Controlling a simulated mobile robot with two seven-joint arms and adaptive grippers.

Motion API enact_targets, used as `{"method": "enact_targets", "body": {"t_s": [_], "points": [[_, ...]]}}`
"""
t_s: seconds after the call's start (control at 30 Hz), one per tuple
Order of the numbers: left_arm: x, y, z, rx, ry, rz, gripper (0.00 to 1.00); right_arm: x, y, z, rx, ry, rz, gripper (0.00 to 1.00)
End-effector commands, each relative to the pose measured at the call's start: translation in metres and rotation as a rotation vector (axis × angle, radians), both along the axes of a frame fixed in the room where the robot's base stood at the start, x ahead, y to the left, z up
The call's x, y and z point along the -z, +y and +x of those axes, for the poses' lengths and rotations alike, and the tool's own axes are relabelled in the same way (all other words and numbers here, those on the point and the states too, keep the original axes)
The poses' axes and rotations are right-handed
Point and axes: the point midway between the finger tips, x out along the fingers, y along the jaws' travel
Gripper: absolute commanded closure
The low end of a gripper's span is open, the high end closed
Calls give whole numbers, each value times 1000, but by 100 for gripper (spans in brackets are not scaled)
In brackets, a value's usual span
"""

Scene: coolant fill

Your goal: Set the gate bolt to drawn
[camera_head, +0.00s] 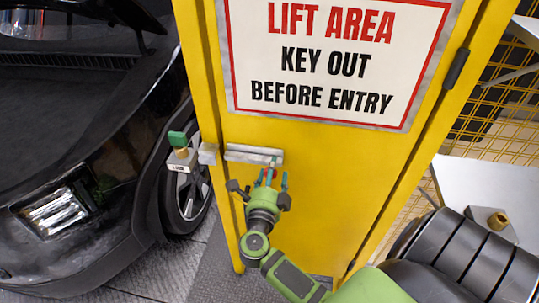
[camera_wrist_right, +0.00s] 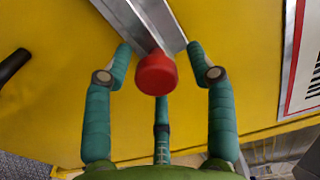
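The gate (camera_head: 310,150) is a yellow panel with a lift area sign. The gate bolt (camera_head: 252,150) is a grey metal bar low on its left side, with a metal keeper (camera_head: 208,154) on the post beside it. I cannot tell how far the bolt reaches into the keeper. The bolt has a red knob (camera_wrist_right: 155,74). My right gripper (camera_head: 264,183) is at the bolt's right end. In the right wrist view its teal fingers (camera_wrist_right: 158,62) are spread around the knob, apart from it. My left gripper is out of view.
A small box with a green-topped key (camera_head: 179,148) is left of the gate post. A black car (camera_head: 80,130) stands at the left. A white surface (camera_head: 485,180) with a brass-coloured nut (camera_head: 496,218) is at the right, before yellow mesh.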

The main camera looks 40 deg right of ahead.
Motion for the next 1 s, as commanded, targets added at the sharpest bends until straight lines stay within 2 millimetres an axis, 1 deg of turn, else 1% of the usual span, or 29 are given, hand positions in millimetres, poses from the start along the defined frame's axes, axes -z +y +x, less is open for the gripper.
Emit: {"method": "enact_targets", "body": {"t_s": [0.17,0.27,0.37,0.47,0.8,1.0], "points": [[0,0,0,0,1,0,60,0,1,1,-4,-1,1,41],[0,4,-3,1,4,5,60,0,2,0,-5,0,1,41],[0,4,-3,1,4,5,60,1,7,-4,-5,2,4,41],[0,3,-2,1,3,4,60,1,18,-13,-6,2,5,41],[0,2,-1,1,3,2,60,1,71,-60,-3,2,4,41],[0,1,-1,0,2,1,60,0,88,-75,-3,0,3,41]]}}
